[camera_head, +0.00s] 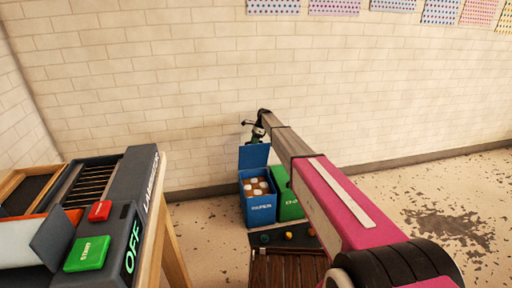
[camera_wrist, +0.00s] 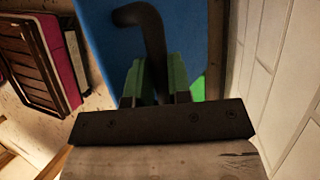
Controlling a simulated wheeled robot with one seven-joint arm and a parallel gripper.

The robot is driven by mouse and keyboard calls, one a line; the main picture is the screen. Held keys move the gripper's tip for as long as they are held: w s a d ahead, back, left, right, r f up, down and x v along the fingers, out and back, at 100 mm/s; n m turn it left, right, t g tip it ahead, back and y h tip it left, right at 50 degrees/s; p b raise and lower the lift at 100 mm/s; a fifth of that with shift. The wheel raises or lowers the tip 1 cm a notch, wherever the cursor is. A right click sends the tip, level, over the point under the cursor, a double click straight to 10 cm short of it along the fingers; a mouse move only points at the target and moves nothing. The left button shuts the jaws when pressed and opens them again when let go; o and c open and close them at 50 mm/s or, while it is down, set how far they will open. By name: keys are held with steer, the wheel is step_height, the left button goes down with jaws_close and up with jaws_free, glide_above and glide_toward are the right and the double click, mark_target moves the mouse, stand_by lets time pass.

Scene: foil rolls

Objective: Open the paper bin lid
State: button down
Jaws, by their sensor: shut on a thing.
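The blue paper bin (camera_head: 262,212) stands on the floor by the brick wall, with several pale and brown round items visible inside. Its blue lid (camera_head: 254,156) stands raised, roughly upright at the back of the bin, so the opening shows. In the wrist view the lid (camera_wrist: 195,25) fills the upper middle, with a black hooked handle (camera_wrist: 150,25) on it. My gripper (camera_wrist: 155,75) has its green fingers shut on this handle. In the head view my gripper (camera_head: 257,133) is at the lid's top edge, small and hard to make out.
A green bin (camera_head: 289,203) stands right beside the blue one, partly behind my arm. A laminator (camera_head: 120,215) sits on a wooden table at the left. The wall (camera_head: 200,150) is close behind the bins.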

steer(key=shift+w+a+f, duration=0.15)
steer(key=shift+w+f, duration=0.05)
steer(key=shift+w, duration=0.45)
steer(key=c, duration=1.1)
jaws_free()
steer(key=shift+o, duration=0.2)
steer(key=shift+s+r, duration=0.1)
steer(key=shift+r, duration=0.15)
steer(key=v, duration=1)
steer(key=shift+r, duration=0.2)
